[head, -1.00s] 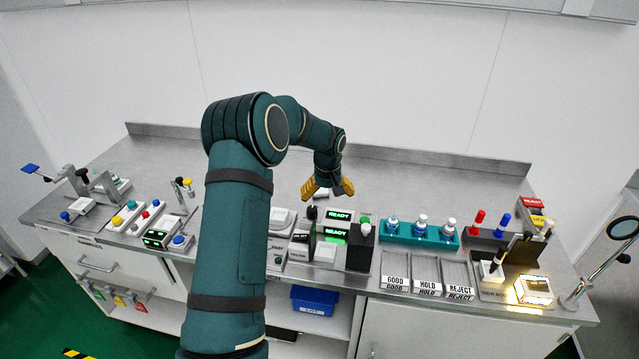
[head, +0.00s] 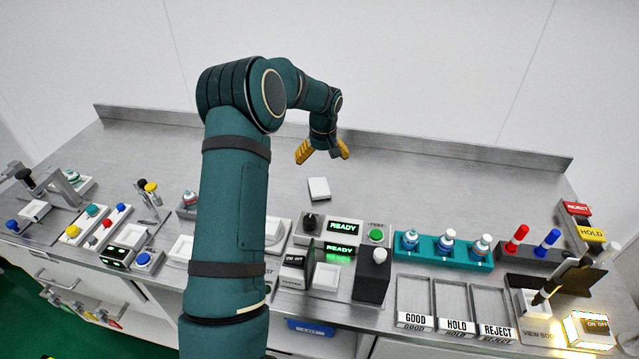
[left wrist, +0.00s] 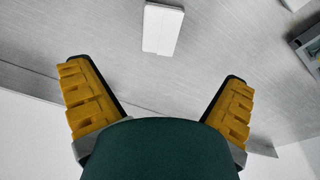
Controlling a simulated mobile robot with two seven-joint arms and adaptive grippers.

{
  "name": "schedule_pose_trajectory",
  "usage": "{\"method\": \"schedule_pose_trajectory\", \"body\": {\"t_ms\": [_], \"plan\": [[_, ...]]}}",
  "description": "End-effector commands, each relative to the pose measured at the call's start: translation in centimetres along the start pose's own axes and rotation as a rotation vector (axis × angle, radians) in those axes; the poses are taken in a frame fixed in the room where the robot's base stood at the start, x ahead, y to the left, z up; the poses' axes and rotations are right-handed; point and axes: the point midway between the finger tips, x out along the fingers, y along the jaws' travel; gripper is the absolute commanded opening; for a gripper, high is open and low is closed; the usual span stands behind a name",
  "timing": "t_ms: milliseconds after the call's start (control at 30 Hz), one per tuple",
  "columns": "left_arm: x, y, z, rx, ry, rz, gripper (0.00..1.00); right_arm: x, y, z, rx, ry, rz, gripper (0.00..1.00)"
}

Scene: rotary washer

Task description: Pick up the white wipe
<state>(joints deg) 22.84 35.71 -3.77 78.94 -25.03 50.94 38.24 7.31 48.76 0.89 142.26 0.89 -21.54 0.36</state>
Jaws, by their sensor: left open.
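The white wipe (head: 319,189) is a small white rectangle lying flat on the steel bench, behind the READY displays. In the left wrist view the wipe (left wrist: 162,29) lies at the top centre, beyond the fingertips. My left gripper (head: 322,151) has yellow fingers spread apart and is empty. It is above the bench, behind the wipe in the head view, and apart from it. In the left wrist view the two yellow fingers (left wrist: 158,80) stand wide at left and right. My right gripper is not in view.
The READY unit (head: 342,226) stands just in front of the wipe, with a dark block (head: 373,275) before it. A teal rack (head: 440,250) of small vials is to the right. Trays marked GOOD, HOLD and REJECT (head: 456,325) are at the front. The bench behind is clear.

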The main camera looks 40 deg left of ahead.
Motion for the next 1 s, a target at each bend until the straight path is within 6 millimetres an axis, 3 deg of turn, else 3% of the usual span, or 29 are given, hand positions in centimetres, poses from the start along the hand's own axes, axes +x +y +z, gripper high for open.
{"method": "schedule_pose_trajectory", "body": {"t_ms": [167,400,733,1000], "plan": [[2.1,-0.1,0.0,-0.001,-0.003,-0.002,1.00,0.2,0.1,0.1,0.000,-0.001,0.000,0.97],[6.6,-0.1,0.0,0.000,-0.002,-0.001,1.00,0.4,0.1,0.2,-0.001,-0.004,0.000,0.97],[9.2,-0.1,-0.2,-0.001,0.000,-0.001,1.00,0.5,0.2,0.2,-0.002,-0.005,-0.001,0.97],[13.0,-0.2,-0.7,0.000,-0.002,-0.001,1.00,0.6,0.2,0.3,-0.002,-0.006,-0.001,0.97]]}}
